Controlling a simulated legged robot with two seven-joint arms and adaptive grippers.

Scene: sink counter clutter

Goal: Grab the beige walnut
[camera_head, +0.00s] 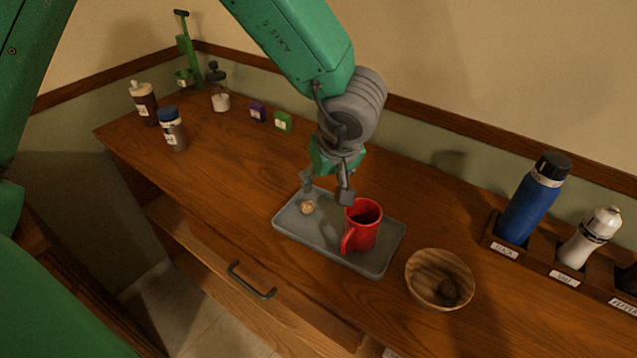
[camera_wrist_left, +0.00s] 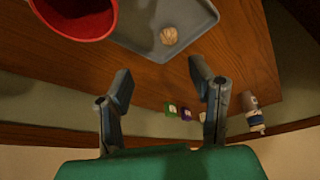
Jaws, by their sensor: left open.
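The beige walnut (camera_head: 307,207) lies on the left part of a grey tray (camera_head: 290,227) on the wooden counter. It also shows in the left wrist view (camera_wrist_left: 169,36), on the tray and beyond the fingertips. My left gripper (camera_head: 327,190) is open and empty, above the tray's back edge, a little right of the walnut and apart from it. In the left wrist view its two fingers (camera_wrist_left: 160,88) are spread wide with nothing between them. A red mug (camera_head: 362,228) stands on the tray right of the walnut, close to the gripper. My right gripper is not in view.
A wooden bowl (camera_head: 425,280) with a dark item inside stands right of the tray. A rack (camera_head: 522,262) holds a blue bottle (camera_head: 532,205) and a white bottle (camera_head: 590,238). Small purple and green boxes (camera_head: 283,122) and several bottles stand at the back left. The counter left of the tray is clear.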

